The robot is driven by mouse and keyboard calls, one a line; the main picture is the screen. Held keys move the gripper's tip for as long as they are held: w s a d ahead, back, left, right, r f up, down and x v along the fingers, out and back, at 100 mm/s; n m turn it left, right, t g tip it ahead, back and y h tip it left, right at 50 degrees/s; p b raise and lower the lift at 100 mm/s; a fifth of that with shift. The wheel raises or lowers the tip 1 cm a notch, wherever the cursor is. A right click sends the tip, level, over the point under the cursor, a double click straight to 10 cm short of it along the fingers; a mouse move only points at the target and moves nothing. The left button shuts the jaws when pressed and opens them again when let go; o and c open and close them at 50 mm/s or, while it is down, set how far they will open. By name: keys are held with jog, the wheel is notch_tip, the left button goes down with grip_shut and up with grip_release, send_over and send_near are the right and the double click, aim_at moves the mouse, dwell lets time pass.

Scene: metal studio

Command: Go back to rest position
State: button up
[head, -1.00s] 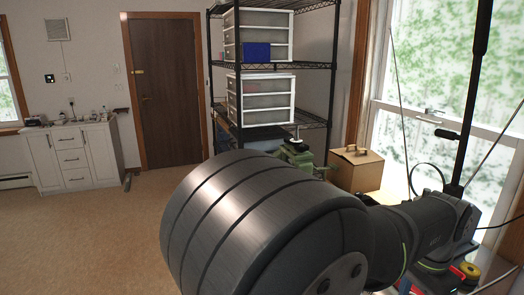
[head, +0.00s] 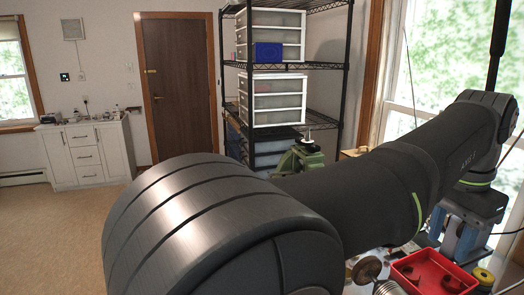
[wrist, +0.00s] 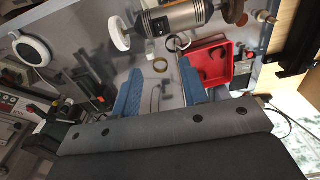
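My gripper (wrist: 160,82) shows in the wrist view with its two blue fingers well apart. Nothing is held between them. My large dark arm fills the lower middle of that view.
A red tray (head: 447,279) holds dark curved parts; it also shows in the wrist view (wrist: 217,75). A bench grinder (wrist: 178,17) stands by it. A green machine (head: 301,158) and shelving (head: 286,100) stand behind my arm. Open floor (head: 50,225) lies at left.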

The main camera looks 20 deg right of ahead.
jog(key=shift+a+h, duration=0.3)
jog(key=shift+a, duration=0.2)
jog(key=shift+y, duration=0.6)
jog(key=f, duration=0.5)
jog(key=d+f, duration=0.1)
jog(key=f, duration=0.4)
jog(key=d+f, duration=0.1)
jog(key=f, duration=0.4)
jog(key=shift+f, duration=0.25)
jog(key=shift+r, duration=0.15)
